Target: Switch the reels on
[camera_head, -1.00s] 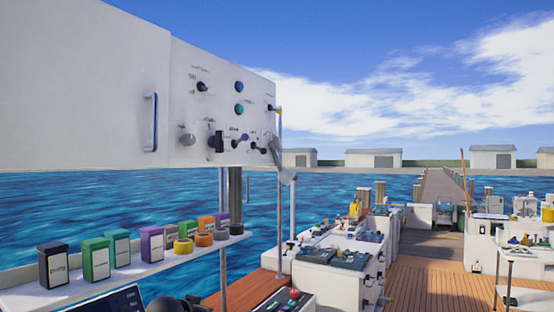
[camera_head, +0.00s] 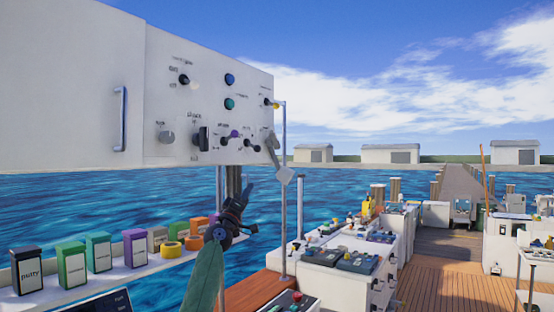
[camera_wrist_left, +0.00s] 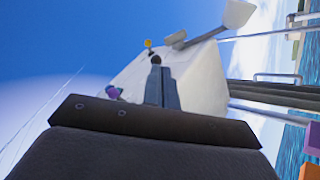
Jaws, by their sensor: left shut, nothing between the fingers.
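A white control panel (camera_head: 215,95) hangs at the upper left in the head view. One toggle has a purple tip (camera_head: 234,134) and one a yellow tip (camera_head: 276,105). The labels are too small to read, so I cannot tell which switch is for the reels. My left gripper (camera_head: 248,188) is shut and empty below the panel, apart from it. Its dark fingers (camera_wrist_left: 160,85) point toward the panel in the left wrist view.
A shelf (camera_head: 145,268) with coloured boxes and tape rolls lies below the panel. A white console (camera_head: 325,255) is farther right. Open deck lies beyond.

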